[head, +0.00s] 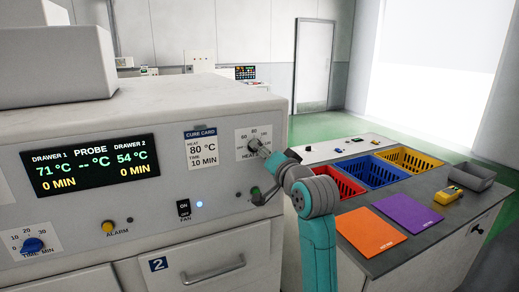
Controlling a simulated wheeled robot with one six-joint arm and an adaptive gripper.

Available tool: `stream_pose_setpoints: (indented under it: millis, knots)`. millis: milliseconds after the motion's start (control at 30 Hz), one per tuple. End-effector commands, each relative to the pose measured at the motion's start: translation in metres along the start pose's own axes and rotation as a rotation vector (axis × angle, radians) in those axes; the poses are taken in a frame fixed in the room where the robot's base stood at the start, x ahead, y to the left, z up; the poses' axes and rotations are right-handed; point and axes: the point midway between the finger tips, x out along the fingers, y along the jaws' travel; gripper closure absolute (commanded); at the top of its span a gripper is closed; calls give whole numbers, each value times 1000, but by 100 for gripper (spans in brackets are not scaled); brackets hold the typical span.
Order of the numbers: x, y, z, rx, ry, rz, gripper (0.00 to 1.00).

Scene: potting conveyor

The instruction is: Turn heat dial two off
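A heat dial (252,144) sits on a white scale plate at the right end of the oven's front panel. Its label starts with "HEAT" and the rest is hidden behind my gripper. My gripper (260,149) reaches in from the right with its tip at the dial. It covers part of the knob, so I cannot tell where the dial points, whether the fingers touch it, or whether they are open or shut. The display (91,168) reads drawer 1 at 71 °C, drawer 2 at 54 °C, both 0 MIN, and no probe value.
A cure card (202,148) reads 80 °C, 10 min. The fan switch (184,208), alarm button (107,227) and blue time dial (33,245) are lower on the panel. A side bench at right holds red (320,186), blue and yellow bins and coloured sheets.

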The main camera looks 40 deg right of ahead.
Motion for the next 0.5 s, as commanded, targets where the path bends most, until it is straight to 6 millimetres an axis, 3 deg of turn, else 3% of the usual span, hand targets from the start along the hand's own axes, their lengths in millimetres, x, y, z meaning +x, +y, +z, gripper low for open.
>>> stream_pose_setpoints:
  millis: [200, 500]
  knots:
    - [26, 0, 0, 0, -1, 0, 31]
    - [34, 0, 0, 0, 0, -1, 31]
